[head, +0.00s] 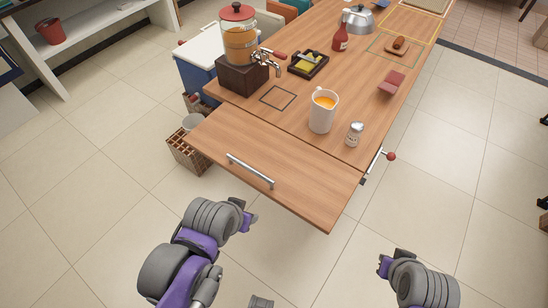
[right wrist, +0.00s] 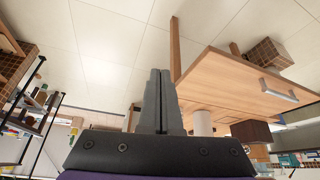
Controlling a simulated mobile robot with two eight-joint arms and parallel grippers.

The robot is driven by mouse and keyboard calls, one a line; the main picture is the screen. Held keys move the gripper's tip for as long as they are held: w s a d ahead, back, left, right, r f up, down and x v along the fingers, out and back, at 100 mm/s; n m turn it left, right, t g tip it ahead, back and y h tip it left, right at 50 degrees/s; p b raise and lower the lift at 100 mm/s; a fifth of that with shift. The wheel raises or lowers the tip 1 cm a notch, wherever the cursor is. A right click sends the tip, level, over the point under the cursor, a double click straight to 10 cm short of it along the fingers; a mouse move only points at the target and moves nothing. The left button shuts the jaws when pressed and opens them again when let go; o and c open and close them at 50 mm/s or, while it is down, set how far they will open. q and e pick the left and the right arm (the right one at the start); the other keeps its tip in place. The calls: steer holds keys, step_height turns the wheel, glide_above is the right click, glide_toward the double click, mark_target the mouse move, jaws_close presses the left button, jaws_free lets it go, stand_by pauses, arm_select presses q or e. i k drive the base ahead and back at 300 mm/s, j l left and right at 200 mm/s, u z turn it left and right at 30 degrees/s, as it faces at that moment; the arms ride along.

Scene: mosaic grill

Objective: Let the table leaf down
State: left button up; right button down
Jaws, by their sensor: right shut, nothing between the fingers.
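The wooden table leaf (head: 275,165) is up, about level with the tabletop at its near end. A metal bar handle (head: 250,171) is fixed on it. A lever with a red knob (head: 391,156) sticks out at the table's right side, near the seam. My left gripper (head: 250,217) is in front of the leaf, apart from it; its finger gap is not clear. My right gripper (head: 383,265) is low, to the right of the leaf and in front of the lever, touching neither. In the right wrist view its fingers (right wrist: 160,100) are together and empty; the leaf (right wrist: 225,80) shows beyond.
A pitcher of orange liquid (head: 322,112) and a shaker (head: 354,134) stand on the tabletop close to the seam. A drink dispenser (head: 240,45) stands at the left. A brown crate (head: 186,152) is on the floor left of the leaf.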

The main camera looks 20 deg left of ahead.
mark_target(316, 187)
steer(key=i+j+u, duration=0.1)
steer(key=u, duration=0.3)
steer(key=i+j+u, duration=0.1)
steer(key=j+u, duration=0.15)
steer(key=u, duration=0.15)
steer(key=i+j+u, duration=0.1)
steer(key=u, duration=0.3)
